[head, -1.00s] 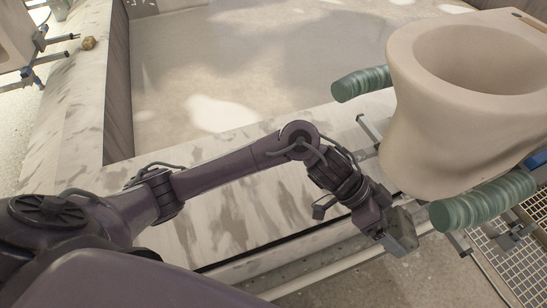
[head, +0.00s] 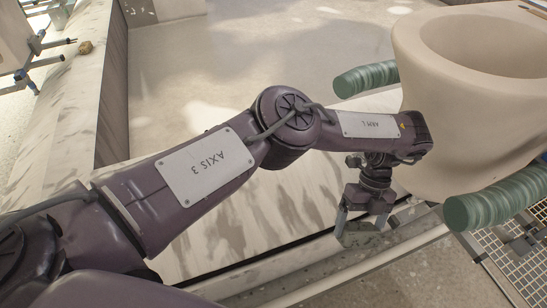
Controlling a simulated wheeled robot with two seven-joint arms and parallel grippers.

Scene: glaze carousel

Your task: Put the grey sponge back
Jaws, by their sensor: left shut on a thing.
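My left gripper (head: 364,226) is at the lower right of centre in the head view and points down. It is shut on the grey sponge (head: 361,238), a grey-green block held between its fingertips. The sponge is above the pale rail area at the front edge of the stained ledge. I cannot tell whether it touches anything below. My left forearm crosses the middle of the view and hides part of the ledge. My right gripper is not in view.
A large beige unglazed toilet bowl (head: 440,150) stands close to the right of my left wrist, between green padded rolls (head: 490,201). A metal grating (head: 497,262) lies at the lower right. A small brown lump (head: 86,47) sits on the ledge (head: 60,110) at upper left.

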